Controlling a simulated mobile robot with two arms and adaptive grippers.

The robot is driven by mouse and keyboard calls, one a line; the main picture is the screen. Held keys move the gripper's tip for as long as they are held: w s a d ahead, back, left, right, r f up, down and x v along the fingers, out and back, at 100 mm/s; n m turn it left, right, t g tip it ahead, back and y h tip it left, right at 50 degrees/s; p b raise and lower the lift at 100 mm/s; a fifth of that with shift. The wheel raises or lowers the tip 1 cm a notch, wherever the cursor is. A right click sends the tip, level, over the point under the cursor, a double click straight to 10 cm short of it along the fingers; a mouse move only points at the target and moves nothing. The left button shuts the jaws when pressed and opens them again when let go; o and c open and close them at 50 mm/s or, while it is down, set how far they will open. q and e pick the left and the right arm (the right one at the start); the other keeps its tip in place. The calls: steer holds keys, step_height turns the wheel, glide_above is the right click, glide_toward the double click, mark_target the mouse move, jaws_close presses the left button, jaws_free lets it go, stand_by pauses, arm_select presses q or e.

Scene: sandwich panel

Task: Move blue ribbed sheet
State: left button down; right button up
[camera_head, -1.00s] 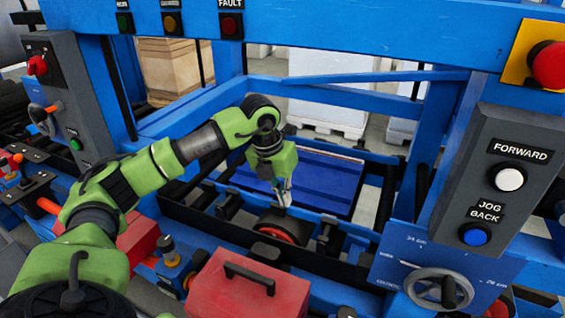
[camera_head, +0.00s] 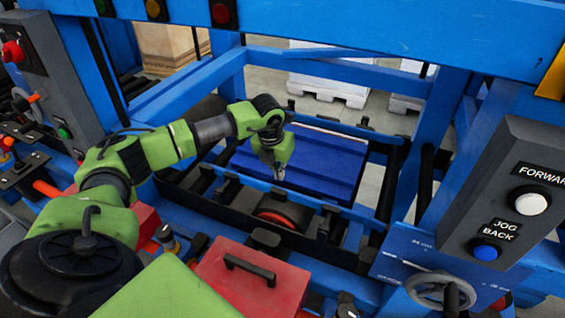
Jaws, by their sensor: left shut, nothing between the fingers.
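The blue ribbed sheet (camera_head: 325,165) lies flat inside the blue machine frame, in the middle of the head view. My left gripper (camera_head: 279,177) points down over the near left part of the sheet. Its fingers are shut with nothing between them. I cannot tell whether the fingertips touch the sheet. My left arm covers the sheet's far left corner. My right gripper is not in view.
A red toolbox (camera_head: 290,285) stands in front of the frame. A roller with a red end (camera_head: 278,219) sits below the sheet's near edge. A grey button panel (camera_head: 505,200) and a handwheel (camera_head: 440,290) are at the right. Blue beams (camera_head: 400,40) cross above.

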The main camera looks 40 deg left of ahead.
arm_select(q)
steer(key=shift+w+r, duration=0.15)
steer(key=shift+w, duration=0.4)
steer(key=shift+w+a+p, duration=0.15)
steer(key=shift+w+p, duration=0.15)
steer(key=shift+w, duration=0.05)
steer(key=shift+w+a, duration=0.1)
steer(key=shift+w, duration=0.25)
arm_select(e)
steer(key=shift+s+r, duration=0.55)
arm_select(q)
steer(key=w+b, duration=0.1)
steer(key=w, duration=0.1)
steer(key=w+b, duration=0.1)
steer(key=shift+w+a+f+b, duration=0.1)
steer(key=shift+a+f+b, duration=0.2)
steer(key=shift+a, duration=0.05)
steer(key=shift+w+a+r, duration=0.1)
steer(key=shift+w, duration=0.2)
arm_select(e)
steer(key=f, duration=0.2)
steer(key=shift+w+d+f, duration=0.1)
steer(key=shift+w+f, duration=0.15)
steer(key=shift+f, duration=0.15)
